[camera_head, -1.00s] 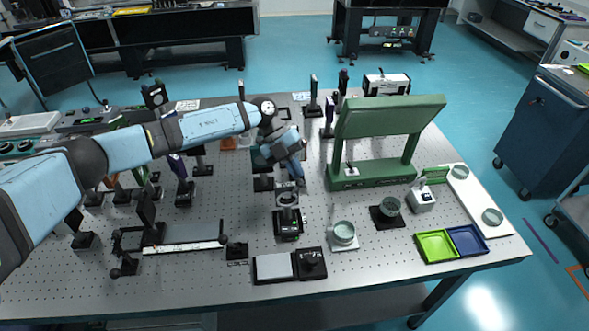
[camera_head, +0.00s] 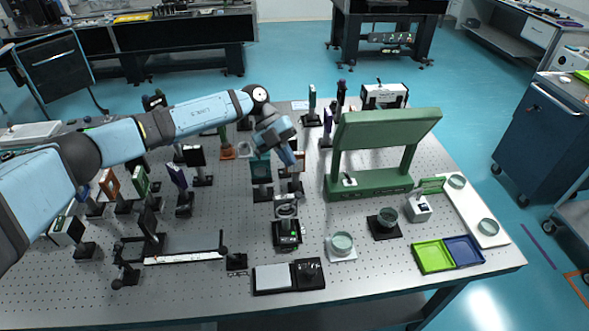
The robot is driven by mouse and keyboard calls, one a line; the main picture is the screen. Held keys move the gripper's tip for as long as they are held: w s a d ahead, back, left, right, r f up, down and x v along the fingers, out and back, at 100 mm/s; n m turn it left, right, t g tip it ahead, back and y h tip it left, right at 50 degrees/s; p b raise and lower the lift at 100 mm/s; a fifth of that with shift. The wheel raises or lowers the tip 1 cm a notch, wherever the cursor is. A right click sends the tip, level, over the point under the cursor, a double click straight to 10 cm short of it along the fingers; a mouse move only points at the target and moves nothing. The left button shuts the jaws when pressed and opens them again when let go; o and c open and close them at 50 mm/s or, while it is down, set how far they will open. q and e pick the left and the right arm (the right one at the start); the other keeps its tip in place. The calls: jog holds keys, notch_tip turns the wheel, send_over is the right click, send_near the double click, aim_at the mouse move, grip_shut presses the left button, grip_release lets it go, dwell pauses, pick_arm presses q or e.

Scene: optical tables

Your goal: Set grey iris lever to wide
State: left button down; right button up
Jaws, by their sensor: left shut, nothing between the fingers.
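A grey ring-shaped mount (camera_head: 286,205) stands near the middle of the perforated table. It looks like the grey iris, but its lever is too small to make out. My left gripper (camera_head: 291,160) is above and behind this ring, pointing down, with its fingers shut and empty. A visible gap separates the fingertips from the ring. A teal plate on a post (camera_head: 261,170) stands just left of the gripper, and the gripper partly covers an orange-brown mount behind it. My right gripper is not in view.
A black device with green lights (camera_head: 287,234) stands directly in front of the ring. A large green frame (camera_head: 371,184) rises to the right. Several post-mounted optics crowd the left, under my arm. Shallow dishes and green and blue trays (camera_head: 433,257) lie at front right.

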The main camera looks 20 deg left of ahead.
pick_arm(q)
jog(key=w+d+b+v, duration=0.1)
jog(key=b+v, duration=0.1)
jog(key=v, duration=0.6)
jog(key=shift+r, duration=0.55)
jog(key=shift+d, duration=0.1)
